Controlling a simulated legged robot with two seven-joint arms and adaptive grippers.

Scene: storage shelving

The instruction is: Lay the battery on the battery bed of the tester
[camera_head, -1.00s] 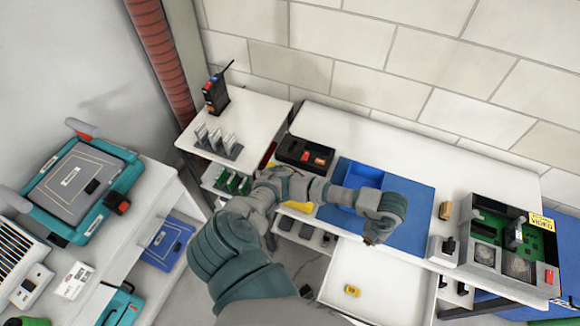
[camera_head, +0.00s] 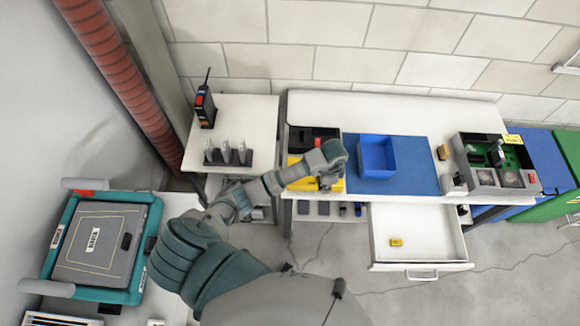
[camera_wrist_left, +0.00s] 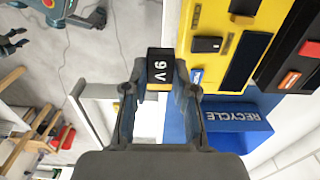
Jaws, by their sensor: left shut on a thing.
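My left gripper (camera_head: 328,184) is at the front of the bench, beside the yellow tester (camera_head: 300,174) and left of the blue bin. In the left wrist view the gripper (camera_wrist_left: 160,90) is shut on a black battery marked 9V (camera_wrist_left: 160,66), with an orange band at one end. The battery is held clear of the tester (camera_wrist_left: 222,22), which shows at the upper right. The tester has a black panel and a long dark strip; I cannot tell for certain which is the battery bed. The arm hides part of the tester in the head view. My right gripper is not in view.
The blue bin (camera_head: 378,172), marked RECYCLE in the wrist view (camera_wrist_left: 240,118), stands on a blue mat (camera_head: 415,170). A black tray (camera_head: 300,140) lies behind the tester. An open drawer (camera_head: 430,225) below holds a small yellow item (camera_head: 396,242). A grey box with green boards (camera_head: 500,180) stands right.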

